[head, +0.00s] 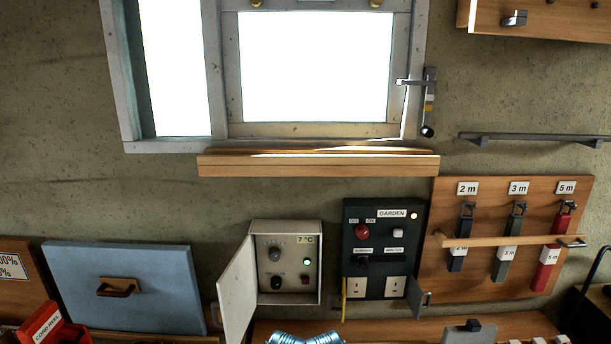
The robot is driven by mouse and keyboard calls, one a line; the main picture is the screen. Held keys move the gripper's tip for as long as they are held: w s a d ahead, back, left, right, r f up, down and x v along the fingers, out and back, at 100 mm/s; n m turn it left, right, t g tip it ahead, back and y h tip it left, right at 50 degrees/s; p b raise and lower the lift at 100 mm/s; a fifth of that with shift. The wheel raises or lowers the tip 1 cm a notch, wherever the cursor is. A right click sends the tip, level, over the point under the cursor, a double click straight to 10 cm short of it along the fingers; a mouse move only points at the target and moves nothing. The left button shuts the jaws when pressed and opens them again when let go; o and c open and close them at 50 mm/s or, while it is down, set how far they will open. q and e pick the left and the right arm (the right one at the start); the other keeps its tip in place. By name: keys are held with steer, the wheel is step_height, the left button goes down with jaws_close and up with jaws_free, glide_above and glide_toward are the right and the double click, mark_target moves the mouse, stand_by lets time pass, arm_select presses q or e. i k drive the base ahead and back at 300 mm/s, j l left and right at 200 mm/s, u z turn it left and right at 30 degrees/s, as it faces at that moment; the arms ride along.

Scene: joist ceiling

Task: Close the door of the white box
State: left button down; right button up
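The white box (286,229) is fixed to the wall at lower centre in the head view. Its door (237,293) is hinged on the box's left side and stands open, swung out to the left and towards me. Inside the box are dark knobs, a lit green lamp, a small red switch and a "7 °C" label. The bottom of the door reaches the lower edge of the picture. Neither of my grippers can be made out in this view.
A dark green "GARDEN" panel (383,238) with an open small flap (414,298) is close on the right. A blue cabinet front (160,265) is on the left. A shiny bluish object (304,338) lies below the box. A window sill (320,166) runs above.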

mark_target(235, 285)
steer(key=j+z, duration=0.15)
steer(key=j, duration=0.25)
steer(key=k+j+z, duration=0.15)
steer(key=j, duration=0.25)
steer(key=j+z, duration=0.1)
steer(key=j, duration=0.3)
steer(key=k+j+z, duration=0.15)
steer(key=j, duration=0.2)
steer(key=k+j+z, duration=0.15)
steer(key=j, duration=0.25)
steer(key=k+j+z, duration=0.15)
steer(key=j, duration=0.2)
steer(key=k+j+z, duration=0.15)
steer(key=j, duration=0.2)
steer(key=i, duration=0.05)
